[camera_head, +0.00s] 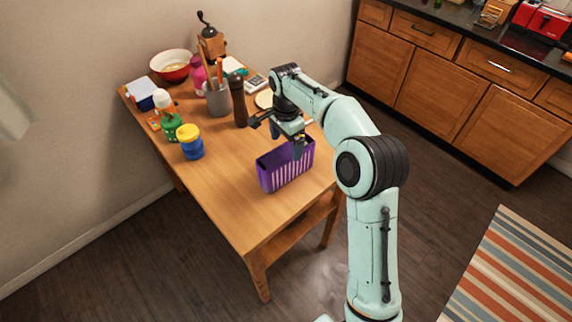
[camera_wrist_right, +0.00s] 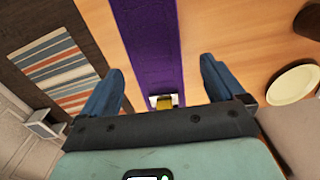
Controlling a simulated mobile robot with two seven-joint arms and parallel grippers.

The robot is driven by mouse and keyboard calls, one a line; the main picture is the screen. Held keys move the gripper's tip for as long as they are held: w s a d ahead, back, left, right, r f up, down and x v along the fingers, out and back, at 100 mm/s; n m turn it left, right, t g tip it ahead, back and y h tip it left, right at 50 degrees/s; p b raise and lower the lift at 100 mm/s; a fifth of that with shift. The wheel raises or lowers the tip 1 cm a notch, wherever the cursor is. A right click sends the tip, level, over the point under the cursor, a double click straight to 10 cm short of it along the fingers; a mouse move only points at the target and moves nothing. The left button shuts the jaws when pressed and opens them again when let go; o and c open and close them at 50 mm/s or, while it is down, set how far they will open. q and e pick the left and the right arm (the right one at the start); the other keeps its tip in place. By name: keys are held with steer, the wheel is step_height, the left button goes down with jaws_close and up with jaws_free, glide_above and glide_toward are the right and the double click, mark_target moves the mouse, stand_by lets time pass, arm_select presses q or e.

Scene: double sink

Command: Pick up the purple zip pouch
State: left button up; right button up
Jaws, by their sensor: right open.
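The purple zip pouch (camera_head: 272,174) stands upright on the wooden table near its right edge, with pale stripes on its side. In the right wrist view the pouch (camera_wrist_right: 150,35) is a long purple band that runs between my fingers. My right gripper (camera_head: 287,142) is open just above the pouch, its fingers pointing down. In the wrist view the blue fingers of the gripper (camera_wrist_right: 163,75) lie on either side of the band, with gaps. I cannot tell whether a finger touches it. My left gripper is not in view.
The wooden table (camera_head: 225,200) is bare at its front. A blue jar with a yellow lid (camera_head: 190,142), a dark pepper mill (camera_head: 238,100), a grey utensil cup (camera_head: 217,99) and a red bowl (camera_head: 172,66) stand farther back. A pale plate (camera_wrist_right: 292,85) lies beside the gripper.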

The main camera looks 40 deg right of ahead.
mark_target(286, 159)
steer(key=shift+w+f, duration=0.1)
steer(key=shift+f, duration=0.85)
steer(key=f, duration=0.4)
steer(key=shift+s+a+b, duration=0.25)
steer(key=shift+s+b, duration=0.1)
steer(key=shift+b, duration=0.05)
steer(key=shift+w+f, duration=0.1)
steer(key=shift+f, duration=0.45)
steer(key=c, duration=1.1)
